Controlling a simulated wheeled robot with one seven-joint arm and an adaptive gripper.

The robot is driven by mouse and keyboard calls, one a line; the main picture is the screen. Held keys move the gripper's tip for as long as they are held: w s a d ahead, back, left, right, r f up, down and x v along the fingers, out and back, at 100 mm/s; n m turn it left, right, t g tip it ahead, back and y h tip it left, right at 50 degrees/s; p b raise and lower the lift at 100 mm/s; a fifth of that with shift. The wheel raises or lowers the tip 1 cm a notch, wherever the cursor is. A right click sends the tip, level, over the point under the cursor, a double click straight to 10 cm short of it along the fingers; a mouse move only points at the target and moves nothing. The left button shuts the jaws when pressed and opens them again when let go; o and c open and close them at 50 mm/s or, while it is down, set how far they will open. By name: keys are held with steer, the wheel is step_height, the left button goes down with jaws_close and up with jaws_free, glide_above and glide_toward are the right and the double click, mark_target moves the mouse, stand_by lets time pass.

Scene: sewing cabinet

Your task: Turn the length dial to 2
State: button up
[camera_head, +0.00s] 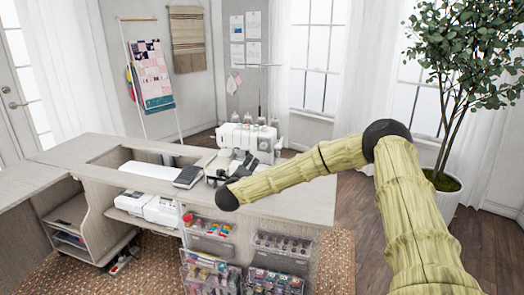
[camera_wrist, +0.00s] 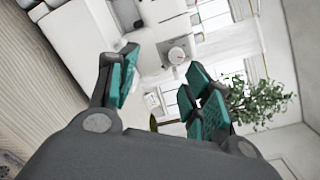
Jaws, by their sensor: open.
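The white sewing machine (camera_head: 262,143) stands on the cabinet top in the head view, partly hidden by my gripper (camera_head: 235,167). In the wrist view the white machine body (camera_wrist: 75,40) fills the upper left, strongly tilted.
The cabinet top (camera_head: 80,150) has an open recess at the left. A dark grey object (camera_head: 188,176) lies left of my gripper. Clear bins (camera_head: 280,255) stand below the front edge. A potted tree (camera_head: 455,110) is at the right.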

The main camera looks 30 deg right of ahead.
mark_target(263, 147)
steer(key=shift+m+g+h, duration=0.4)
steer(key=shift+m+h, duration=0.1)
steer(key=shift+m, duration=0.4)
steer(key=x, duration=0.4)
steer(key=s+r+p+x, duration=0.1)
steer(key=x, duration=0.3)
steer(key=d+r+p+x, duration=0.1)
steer(key=x, duration=0.4)
steer(key=shift+s+r, duration=0.1)
steer(key=shift+s, duration=0.2)
steer(key=c, duration=1)
